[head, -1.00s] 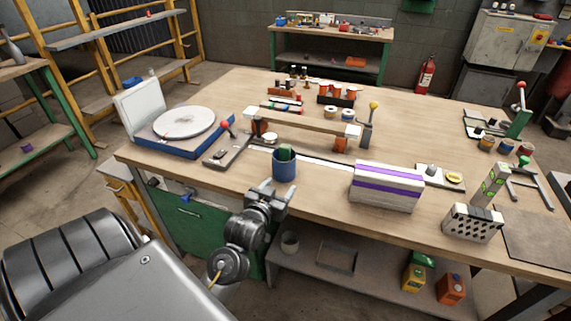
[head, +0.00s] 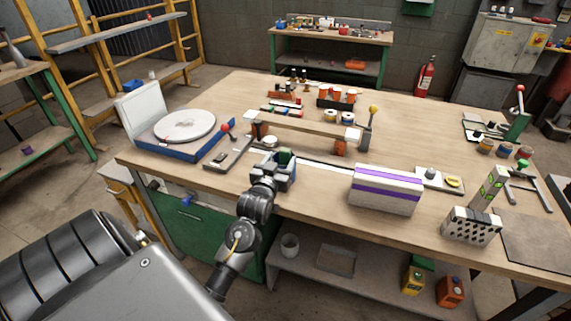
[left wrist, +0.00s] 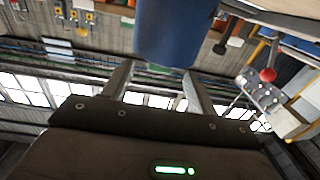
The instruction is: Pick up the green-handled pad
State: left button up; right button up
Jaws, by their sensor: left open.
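A dark green piece (head: 285,156) shows at the mouth of a blue cup (head: 291,176) near the front edge of the bench; it may be the handle of the pad. My left gripper (head: 283,165) is at the cup and covers much of it. I cannot tell whether a finger touches the cup. My right gripper is not in view.
The wooden bench (head: 290,225) has a white block with purple bands (head: 385,188) to the right and a holed brick (head: 472,226) beyond it. A raised bar (head: 305,127) stands behind the cup, and a round turntable (head: 185,127) is at left.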

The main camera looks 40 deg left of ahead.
aim_at(284, 155)
pick_arm(q)
jog(key=p+x, duration=0.1)
jog(key=x, duration=0.4)
jog(key=shift+f, duration=0.2)
jog(key=shift+c, duration=0.5)
jog(key=c, duration=1)
